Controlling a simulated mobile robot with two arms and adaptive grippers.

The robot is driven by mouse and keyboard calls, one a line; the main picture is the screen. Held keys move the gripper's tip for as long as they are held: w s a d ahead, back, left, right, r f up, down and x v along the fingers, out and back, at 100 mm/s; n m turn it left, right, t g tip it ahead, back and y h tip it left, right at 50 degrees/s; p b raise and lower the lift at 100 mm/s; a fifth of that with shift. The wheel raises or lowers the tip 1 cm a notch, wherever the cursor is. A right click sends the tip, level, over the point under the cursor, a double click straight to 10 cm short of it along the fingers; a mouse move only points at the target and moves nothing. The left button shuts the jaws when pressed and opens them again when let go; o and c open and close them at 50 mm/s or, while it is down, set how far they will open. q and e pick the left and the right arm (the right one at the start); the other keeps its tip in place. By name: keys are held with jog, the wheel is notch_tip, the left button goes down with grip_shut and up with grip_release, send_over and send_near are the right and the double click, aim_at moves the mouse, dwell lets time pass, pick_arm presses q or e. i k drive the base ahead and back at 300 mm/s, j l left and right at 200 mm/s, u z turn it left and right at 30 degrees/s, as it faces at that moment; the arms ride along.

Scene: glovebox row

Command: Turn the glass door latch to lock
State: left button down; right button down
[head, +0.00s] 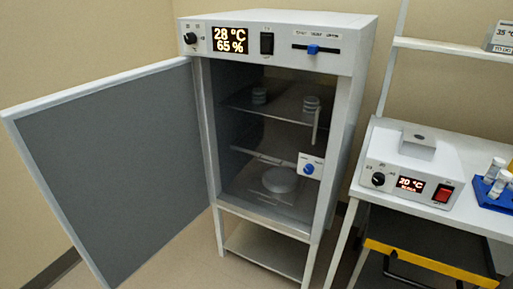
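A white incubator cabinet (275,38) stands in the middle of the head view. Its solid outer door (110,160) is swung wide open to the left. A glass door seems to cover the opening, but the clear pane is hard to make out. The glass door latch (309,169) is a small blue knob on a white labelled plate at the opening's right side. The label is too small to read, so I cannot tell its setting. A slim upright handle (316,125) sits above the plate. Neither of my grippers is in view.
Shelves inside hold stacked dishes (311,106) and a round pale item (279,180). The top panel has a display, a switch and a blue slider (313,49). At right, a table (480,221) holds a white heating device (412,172) and a blue tube rack (492,194).

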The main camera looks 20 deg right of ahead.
aim_at(309, 169)
jog(key=i+j+z, duration=0.15)
jog(key=z, duration=0.2)
jog(key=i+j+z, duration=0.15)
jog(key=z, duration=0.2)
jog(key=i+j+z, duration=0.2)
jog(key=z, duration=0.15)
